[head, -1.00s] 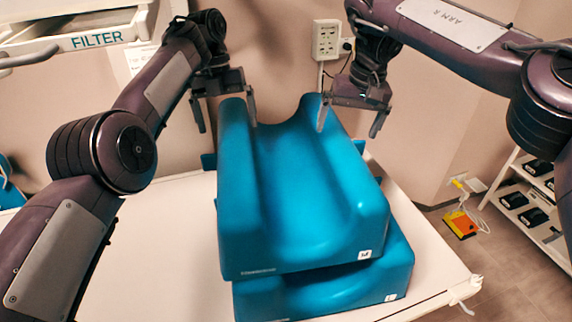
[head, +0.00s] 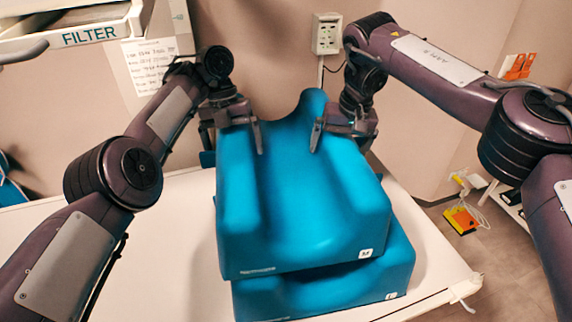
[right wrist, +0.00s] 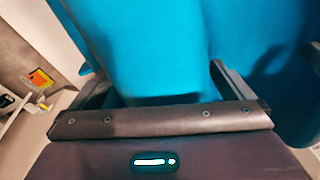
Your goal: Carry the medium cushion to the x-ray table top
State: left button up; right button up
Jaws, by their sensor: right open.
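The medium cushion (head: 300,215), blue with a channel down its middle and an M label, lies on the large cushion (head: 330,288), labelled L. My left gripper (head: 233,142) is open at the far end of the medium cushion's left wall, one finger inside the channel; its outer finger is partly hidden. My right gripper (head: 343,143) is open at the far end of the right wall, one finger on the channel side. In the right wrist view, blue cushion (right wrist: 160,60) shows between the two fingers; contact cannot be told. The x-ray table top is not identifiable.
The cushions rest on a white surface (head: 150,250), clear to the left, with its edge close on the right. A wall with a socket box (head: 326,34) stands behind. A FILTER drawer (head: 75,35) is upper left; a yellow-orange item (head: 462,220) lies on the floor right.

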aim_at(232, 133)
pick_arm(q)
jog(key=shift+s, duration=0.15)
pick_arm(e)
jog(key=shift+s, duration=0.15)
pick_arm(q)
jog(key=shift+c, duration=0.9)
pick_arm(e)
jog(key=shift+r, duration=0.1)
jog(key=shift+c, duration=0.9)
pick_arm(q)
jog(key=c, duration=1.1)
pick_arm(e)
jog(key=c, duration=1.2)
pick_arm(q)
jog(key=shift+r, duration=0.1)
jog(key=shift+c, duration=0.2)
jog(key=shift+r, duration=0.1)
pick_arm(e)
jog(key=shift+r, duration=0.15)
